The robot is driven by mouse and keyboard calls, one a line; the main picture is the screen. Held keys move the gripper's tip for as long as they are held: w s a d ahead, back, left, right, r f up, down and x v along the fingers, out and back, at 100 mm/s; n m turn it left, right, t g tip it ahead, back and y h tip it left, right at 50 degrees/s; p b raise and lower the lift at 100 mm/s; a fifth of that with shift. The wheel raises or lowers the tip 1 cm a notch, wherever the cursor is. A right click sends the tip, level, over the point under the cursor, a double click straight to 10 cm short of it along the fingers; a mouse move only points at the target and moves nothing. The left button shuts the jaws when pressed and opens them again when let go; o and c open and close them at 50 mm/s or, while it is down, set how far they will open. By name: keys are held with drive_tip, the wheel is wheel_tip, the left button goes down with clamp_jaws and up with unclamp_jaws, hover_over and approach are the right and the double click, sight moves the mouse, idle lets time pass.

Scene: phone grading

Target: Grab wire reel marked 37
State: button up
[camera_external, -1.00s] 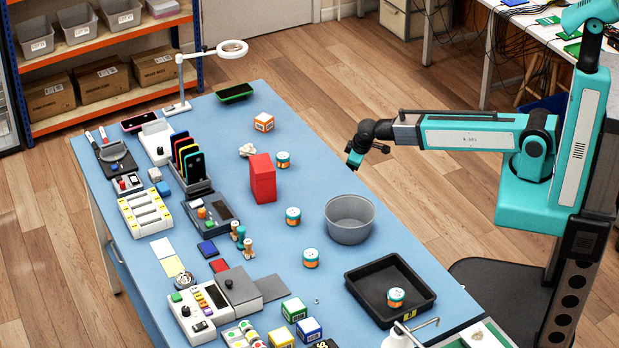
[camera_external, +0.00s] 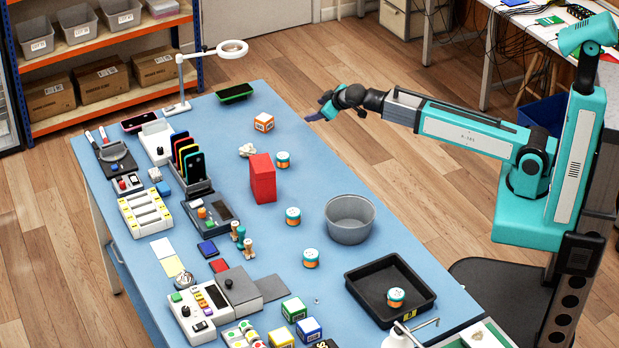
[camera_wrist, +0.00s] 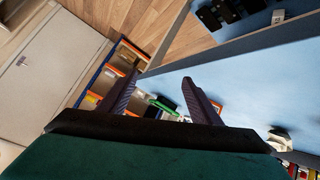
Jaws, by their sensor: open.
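Several small teal-and-orange reels stand on the blue table (camera_external: 225,115): one right of the red block (camera_external: 283,160), one in the table's middle (camera_external: 293,217), one nearer the front (camera_external: 311,258), and one in the black tray (camera_external: 396,298). Their numbers are too small to read, so I cannot tell which is 37. My gripper (camera_external: 322,107) is open and empty, raised at the table's far right side, apart from every reel. In the wrist view its two dark fingers (camera_wrist: 160,80) are spread apart with nothing between them; I make out no reel there.
A tall red block (camera_external: 262,178) stands beside the farthest reel. A grey bin (camera_external: 350,232) stands right of the middle reels. The black tray (camera_external: 362,299) has raised walls. A magnifier lamp (camera_external: 182,75) rises at the back left. An orange-and-white box (camera_external: 263,122) stands at the back.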

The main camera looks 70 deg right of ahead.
sight(287, 158)
drive_tip(key=shift+m+t, duration=0.5)
drive_tip(key=shift+m, duration=0.4)
drive_tip(key=a, duration=0.4)
drive_tip(key=s+a, duration=0.1)
drive_tip(key=a, duration=0.4)
drive_tip(key=s+a, duration=0.1)
drive_tip(key=a, duration=0.4)
drive_tip(key=shift+s+a+r, duration=0.1)
drive_tip(key=shift+a+r, duration=0.15)
drive_tip(key=shift+r, duration=0.1)
drive_tip(key=s+a+p, duration=0.1)
drive_tip(key=a, duration=0.4)
drive_tip(key=s+a+r+m+t+p, duration=0.1)
drive_tip(key=s+a+p, duration=0.1)
drive_tip(key=a, duration=0.4)
drive_tip(key=s+a+r+m+p, duration=0.1)
drive_tip(key=a+p, duration=0.1)
drive_tip(key=a, duration=0.4)
drive_tip(key=shift+s+r+t+h, duration=0.15)
drive_tip(key=shift+r+t+h, duration=0.05)
drive_tip(key=shift+t+h, duration=0.2)
drive_tip(key=shift+s+a+f+p, duration=0.1)
drive_tip(key=shift+a+f+p, duration=0.15)
drive_tip(key=shift+a+p, duration=0.5)
drive_tip(key=shift+d, duration=0.1)
drive_tip(key=shift+p+x, duration=1.05)
drive_tip(key=shift+x, duration=3.25)
